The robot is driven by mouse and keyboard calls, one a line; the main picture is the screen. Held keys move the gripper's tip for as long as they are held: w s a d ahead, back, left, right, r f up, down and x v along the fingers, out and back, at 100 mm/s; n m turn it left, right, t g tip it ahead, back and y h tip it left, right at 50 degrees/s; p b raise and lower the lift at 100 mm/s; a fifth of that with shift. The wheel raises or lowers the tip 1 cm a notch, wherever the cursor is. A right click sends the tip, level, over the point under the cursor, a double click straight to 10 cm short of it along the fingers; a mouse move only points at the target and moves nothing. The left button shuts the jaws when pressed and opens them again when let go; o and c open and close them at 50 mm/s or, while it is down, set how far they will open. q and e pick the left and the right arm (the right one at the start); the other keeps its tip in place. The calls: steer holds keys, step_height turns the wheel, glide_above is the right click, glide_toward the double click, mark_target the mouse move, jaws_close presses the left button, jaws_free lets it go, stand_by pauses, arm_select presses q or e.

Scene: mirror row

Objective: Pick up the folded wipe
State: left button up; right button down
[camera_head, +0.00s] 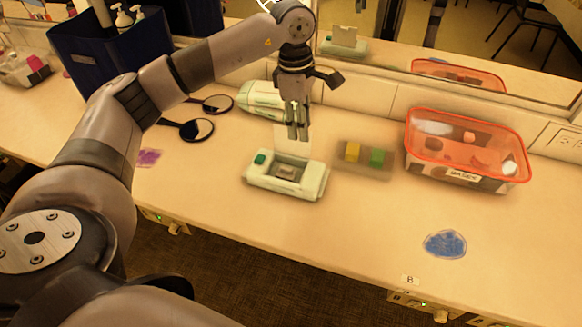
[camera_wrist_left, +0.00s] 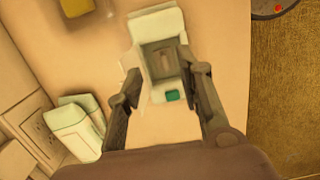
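A pale green-white box (camera_head: 313,181) with a green button stands on the counter with its lid raised. A small greyish folded piece (camera_head: 286,170), which looks like the folded wipe, lies in its recess. In the left wrist view the box (camera_wrist_left: 158,22) lies ahead of the fingers, with the piece (camera_wrist_left: 166,58) in its dark recess. My right gripper is not in view.
A second pale pack (camera_head: 260,98) lies behind near the wall. A tray with yellow and green blocks (camera_head: 365,172) and an orange-rimmed bin (camera_head: 470,122) stand to the right. Hand mirrors (camera_head: 197,129) lie left. A blue patch (camera_head: 445,243) lies near the front edge.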

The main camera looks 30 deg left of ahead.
arm_select(q)
steer(key=a+y, duration=0.1)
steer(key=a, duration=0.2)
steer(key=p, duration=0.2)
glide_above(288, 169)
step_height(288, 169, down, 11)
steer(key=shift+w+d+r, duration=0.1)
steer(key=shift+w+r, duration=0.05)
steer(key=shift+f+p, duration=0.45)
steer(key=shift+f, duration=0.1)
step_height(288, 169, down, 4)
steer(key=shift+r+p, duration=0.15)
steer(key=shift+p, duration=0.4)
steer(key=shift+a+f, duration=0.2)
steer(key=shift+f, duration=0.15)
jaws_close()
